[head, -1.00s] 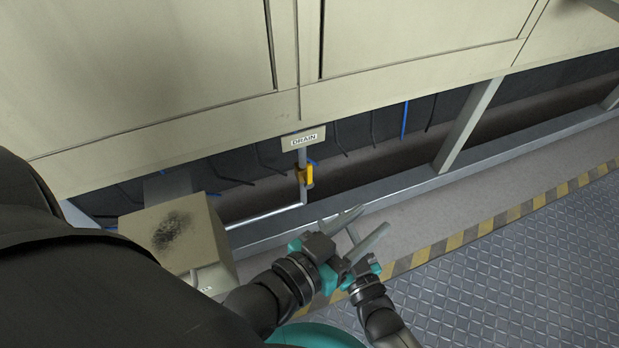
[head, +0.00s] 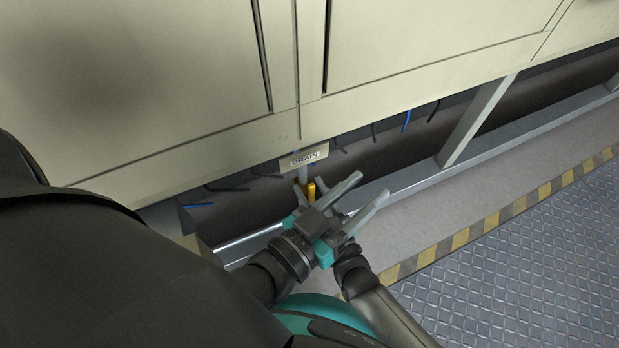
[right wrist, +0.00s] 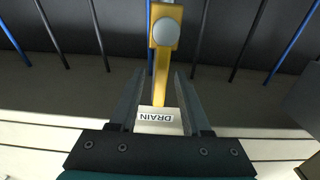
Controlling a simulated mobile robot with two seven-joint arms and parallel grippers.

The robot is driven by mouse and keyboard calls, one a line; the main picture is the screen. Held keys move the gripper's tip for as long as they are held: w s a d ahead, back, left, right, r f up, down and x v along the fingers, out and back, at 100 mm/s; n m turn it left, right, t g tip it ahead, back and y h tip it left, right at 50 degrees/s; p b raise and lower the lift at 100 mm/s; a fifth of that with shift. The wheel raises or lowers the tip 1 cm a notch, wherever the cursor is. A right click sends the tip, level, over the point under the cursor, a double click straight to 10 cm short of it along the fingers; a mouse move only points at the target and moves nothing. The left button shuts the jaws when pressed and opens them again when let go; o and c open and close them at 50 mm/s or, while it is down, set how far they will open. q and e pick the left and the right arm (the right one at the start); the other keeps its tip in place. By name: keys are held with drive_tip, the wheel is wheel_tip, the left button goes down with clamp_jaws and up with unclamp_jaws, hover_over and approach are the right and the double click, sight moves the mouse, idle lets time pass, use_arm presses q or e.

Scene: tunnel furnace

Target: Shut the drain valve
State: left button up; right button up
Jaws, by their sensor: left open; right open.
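The drain valve's yellow handle (head: 311,190) shows below the DRAIN label (head: 305,158) under the cream panel. In the right wrist view the handle (right wrist: 160,70) runs lengthwise between the fingers, in line with the upside-down DRAIN label (right wrist: 156,115). My right gripper (head: 311,186) is open, with its fingers on either side of the handle; I cannot tell whether they touch it. It also shows in the right wrist view (right wrist: 159,74). My left gripper (head: 374,184) is open and empty, in front of the right one and hiding most of it and the lower pipe.
A grey frame rail (head: 405,182) and a slanted post (head: 476,120) run along the furnace's foot. Thin blue and black cables hang behind. A yellow-black striped edge (head: 460,238) borders the metal floor (head: 530,260) at right, which is clear.

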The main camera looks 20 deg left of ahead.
drive_tip(key=shift+c, duration=0.3)
clamp_jaws()
drive_tip(key=shift+a, duration=0.1)
idle(1.1)
